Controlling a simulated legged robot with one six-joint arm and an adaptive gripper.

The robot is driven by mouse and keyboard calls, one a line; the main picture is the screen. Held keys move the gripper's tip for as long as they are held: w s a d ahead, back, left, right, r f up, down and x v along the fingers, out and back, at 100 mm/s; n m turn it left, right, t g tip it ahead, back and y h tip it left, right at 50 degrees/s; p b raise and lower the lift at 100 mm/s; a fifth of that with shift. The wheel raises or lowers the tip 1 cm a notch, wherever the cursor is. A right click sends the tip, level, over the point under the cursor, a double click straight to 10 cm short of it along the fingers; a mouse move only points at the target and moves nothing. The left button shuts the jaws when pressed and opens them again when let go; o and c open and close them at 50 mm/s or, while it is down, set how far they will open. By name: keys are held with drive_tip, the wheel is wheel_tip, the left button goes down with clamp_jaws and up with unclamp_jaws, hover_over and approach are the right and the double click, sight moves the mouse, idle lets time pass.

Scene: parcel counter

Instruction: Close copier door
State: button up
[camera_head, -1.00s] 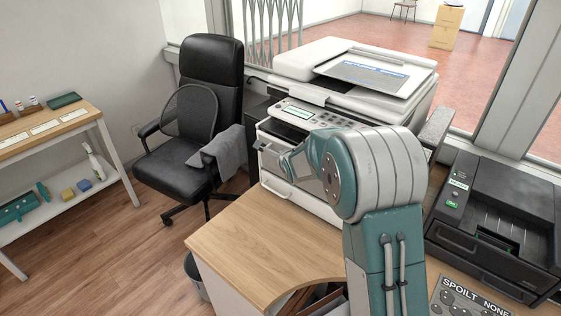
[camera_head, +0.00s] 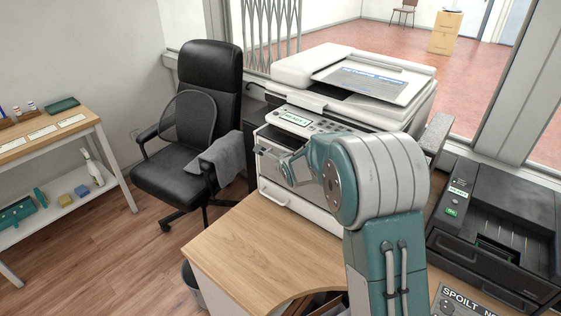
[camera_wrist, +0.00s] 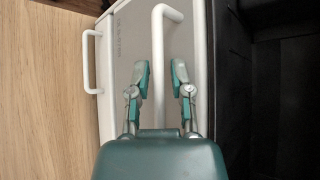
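The white and grey copier (camera_head: 300,200) stands behind the wooden counter. Its grey front door (camera_wrist: 125,45) carries a white bar handle (camera_wrist: 158,40). In the head view the door (camera_head: 267,155) seems to stand out from the body, with a dark gap above it; how far it is open is hard to tell. My gripper (camera_wrist: 161,70) is open, with one teal fingertip on each side of the handle's bar and visible space around the bar. In the head view my gripper (camera_head: 286,168) is at the door's front, partly hidden by my arm.
A lower drawer handle (camera_wrist: 90,62) is beside the door. A black office chair (camera_head: 200,130) with a grey cloth stands left of the copier. The wooden counter (camera_head: 255,245) is clear in front. A black printer (camera_head: 495,225) stands at the right.

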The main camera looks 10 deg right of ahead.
drive_tip(key=v, duration=1.2)
drive_tip(key=shift+a, duration=0.1)
drive_tip(key=s+d+r+n+g+h, duration=0.1)
drive_tip(key=s+d+r+n+g, duration=0.15)
drive_tip(key=s+n, duration=0.45)
drive_tip(key=s+d+r+n+g+h, duration=0.1)
drive_tip(key=s+d+r+n, duration=0.25)
drive_tip(key=s, duration=0.55)
drive_tip(key=s+n+g, duration=0.3)
drive_tip(key=s+n, duration=0.9)
drive_tip(key=s, duration=0.6)
